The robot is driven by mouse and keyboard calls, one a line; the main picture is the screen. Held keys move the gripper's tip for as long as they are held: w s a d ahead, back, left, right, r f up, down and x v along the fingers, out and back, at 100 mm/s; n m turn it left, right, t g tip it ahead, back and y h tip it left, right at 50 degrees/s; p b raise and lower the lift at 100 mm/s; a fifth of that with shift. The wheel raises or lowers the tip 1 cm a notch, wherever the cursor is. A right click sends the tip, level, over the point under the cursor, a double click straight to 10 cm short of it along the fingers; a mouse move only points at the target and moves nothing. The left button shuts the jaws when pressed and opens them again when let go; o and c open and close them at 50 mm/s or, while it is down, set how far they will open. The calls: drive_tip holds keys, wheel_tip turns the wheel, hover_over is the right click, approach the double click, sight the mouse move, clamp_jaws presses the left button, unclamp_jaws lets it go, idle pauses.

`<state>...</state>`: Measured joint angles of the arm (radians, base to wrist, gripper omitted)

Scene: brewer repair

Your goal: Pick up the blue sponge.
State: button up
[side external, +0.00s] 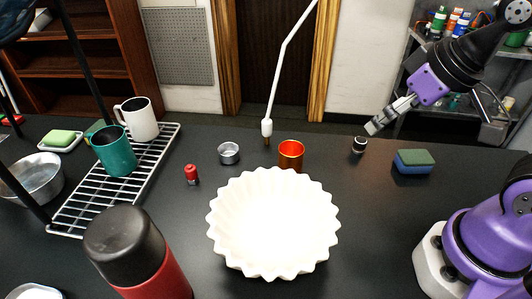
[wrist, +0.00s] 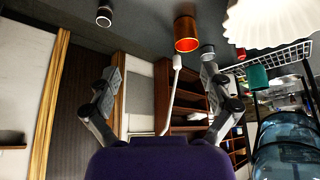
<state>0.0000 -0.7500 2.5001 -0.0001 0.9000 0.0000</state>
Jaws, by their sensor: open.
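The blue sponge (side external: 412,167), with a dark green top layer, lies on the black table at the right in the side external view. My gripper (side external: 374,128) is above the table, to the left of the sponge and higher in the picture, apart from it. In the wrist view my gripper (wrist: 160,95) has its two fingers spread wide with nothing between them. The sponge does not show in the wrist view.
A small dark cylinder (side external: 359,145) stands close to my gripper. An orange cup (side external: 291,155), a white fluted bowl (side external: 273,222), a small metal cup (side external: 229,153) and a red-and-black flask (side external: 137,255) stand farther left. A wire rack (side external: 75,218) holds mugs. Table around the sponge is clear.

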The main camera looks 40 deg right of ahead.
drive_tip(key=shift+d, duration=0.1)
drive_tip(key=n+g, duration=0.6)
drive_tip(key=n, duration=0.5)
hover_over(417, 156)
drive_tip(key=f, duration=0.7)
drive_tip(key=w+f, duration=0.1)
drive_tip(key=f, duration=0.3)
drive_tip(key=shift+f, duration=0.2)
drive_tip(key=f, duration=0.3)
drive_tip(key=s+f, duration=0.1)
drive_tip(key=f, duration=0.1)
drive_tip(key=shift+f, duration=0.35)
drive_tip(key=c, duration=0.8)
